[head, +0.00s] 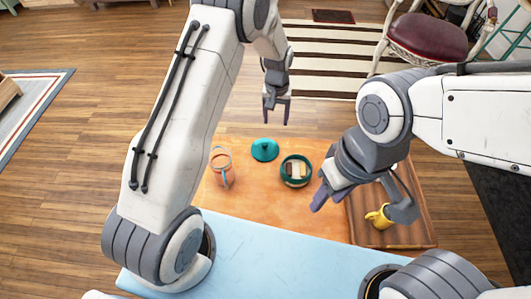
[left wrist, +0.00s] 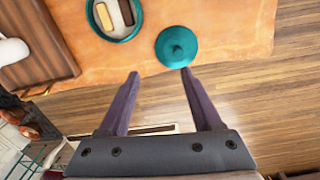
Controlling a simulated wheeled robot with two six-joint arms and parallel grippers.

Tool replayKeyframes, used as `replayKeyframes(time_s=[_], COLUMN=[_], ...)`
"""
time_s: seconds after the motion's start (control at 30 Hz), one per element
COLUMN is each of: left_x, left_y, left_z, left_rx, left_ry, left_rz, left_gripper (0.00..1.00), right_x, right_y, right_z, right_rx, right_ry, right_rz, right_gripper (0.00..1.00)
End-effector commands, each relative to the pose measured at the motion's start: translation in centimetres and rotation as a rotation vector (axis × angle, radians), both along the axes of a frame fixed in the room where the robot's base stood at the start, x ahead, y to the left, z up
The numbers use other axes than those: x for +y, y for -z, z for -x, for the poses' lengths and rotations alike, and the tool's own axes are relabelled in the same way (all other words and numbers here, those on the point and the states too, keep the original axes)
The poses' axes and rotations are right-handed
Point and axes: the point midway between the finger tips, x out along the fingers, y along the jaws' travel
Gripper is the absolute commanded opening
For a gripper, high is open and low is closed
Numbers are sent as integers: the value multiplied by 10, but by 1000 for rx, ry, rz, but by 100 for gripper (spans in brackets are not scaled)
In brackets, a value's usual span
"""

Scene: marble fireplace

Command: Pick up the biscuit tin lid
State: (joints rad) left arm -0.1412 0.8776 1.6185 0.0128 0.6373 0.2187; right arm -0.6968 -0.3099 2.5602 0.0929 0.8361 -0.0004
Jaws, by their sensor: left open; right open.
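The teal biscuit tin lid (head: 265,149), round with a central knob, lies flat on the orange-brown cloth. It also shows in the left wrist view (left wrist: 177,46), just beyond the fingertips and nearer the right finger. The open green round tin (head: 284,172) stands to its right with light and dark pieces inside; part of it shows in the left wrist view (left wrist: 90,14). My left gripper (head: 277,115) is open and empty, pointing down at the cloth's far edge, beyond the lid. My right gripper (head: 360,206) is open, over the table's right side.
An orange cup-like holder (head: 221,172) with a blue strip stands left of the lid. A wooden tray (head: 420,232) on the right holds a yellow object (head: 377,217) near a right finger. The pale blue near surface (head: 280,255) is clear.

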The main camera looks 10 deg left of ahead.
Motion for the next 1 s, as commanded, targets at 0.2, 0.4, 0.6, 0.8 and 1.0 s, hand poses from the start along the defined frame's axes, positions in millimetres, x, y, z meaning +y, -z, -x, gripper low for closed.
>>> replayKeyframes(time_s=[0.2,0.4,0.6,0.8,1.0], left_x=[38,43,43,43,43], left_y=[75,106,130,147,177], left_z=[-21,-23,-23,-21,-19], left_rx=[8,10,9,9,8], left_ry=[-101,-115,-113,-112,-112], left_rz=[-8,-9,-9,-9,-9], left_gripper=[66,66,66,66,66], right_x=[0,0,0,0,0], right_y=[18,20,21,22,23], right_z=[0,0,0,0,0], right_rx=[0,0,0,0,0], right_ry=[0,0,0,0,0], right_rz=[0,0,0,0,0], right_gripper=[44,44,44,44,44])
